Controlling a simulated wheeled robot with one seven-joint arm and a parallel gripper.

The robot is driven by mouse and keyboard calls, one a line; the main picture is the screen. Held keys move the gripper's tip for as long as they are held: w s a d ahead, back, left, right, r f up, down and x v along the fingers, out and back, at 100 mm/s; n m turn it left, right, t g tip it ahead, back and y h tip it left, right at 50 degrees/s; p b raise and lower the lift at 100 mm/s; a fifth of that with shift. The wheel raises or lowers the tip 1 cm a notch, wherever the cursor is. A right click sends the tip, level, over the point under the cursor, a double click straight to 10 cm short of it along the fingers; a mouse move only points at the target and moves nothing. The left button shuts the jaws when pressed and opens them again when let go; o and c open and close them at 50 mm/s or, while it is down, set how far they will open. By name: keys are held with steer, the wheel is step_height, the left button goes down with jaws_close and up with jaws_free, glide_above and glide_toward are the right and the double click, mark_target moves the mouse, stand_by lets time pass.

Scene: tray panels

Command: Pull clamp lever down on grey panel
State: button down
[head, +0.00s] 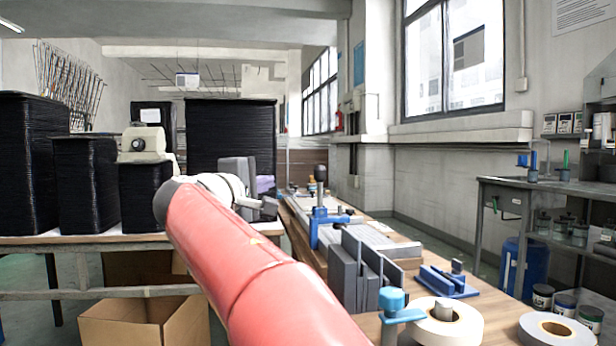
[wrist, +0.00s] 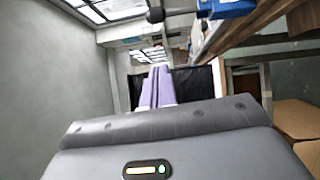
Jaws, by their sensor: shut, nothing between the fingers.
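A blue clamp (head: 322,222) stands upright on the bench, at the near left end of a flat grey panel (head: 372,240). A blue arm reaches right from its top, but I cannot make out how the lever is set. In the wrist view a blue clamp body (wrist: 228,9) shows at the top edge, with a black knob (wrist: 155,15) on a rod to its left. My gripper (head: 268,208) is shut and empty, left of the clamp and apart from it. Its fingertips are small in the head view, and its grey body fills the bottom of the wrist view.
Upright grey plates (head: 352,270), a blue fixture (head: 447,281), a blue knob (head: 393,300) and tape rolls (head: 447,325) crowd the near bench. Tall black stacks (head: 90,180) stand at left. An open carton (head: 145,318) is below.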

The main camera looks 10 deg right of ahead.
mark_target(320, 191)
steer(key=s+d+p+x, duration=0.1)
steer(key=d+p+x, duration=0.1)
steer(key=x, duration=1)
steer(key=shift+d, duration=0.4)
steer(key=shift+r, duration=0.15)
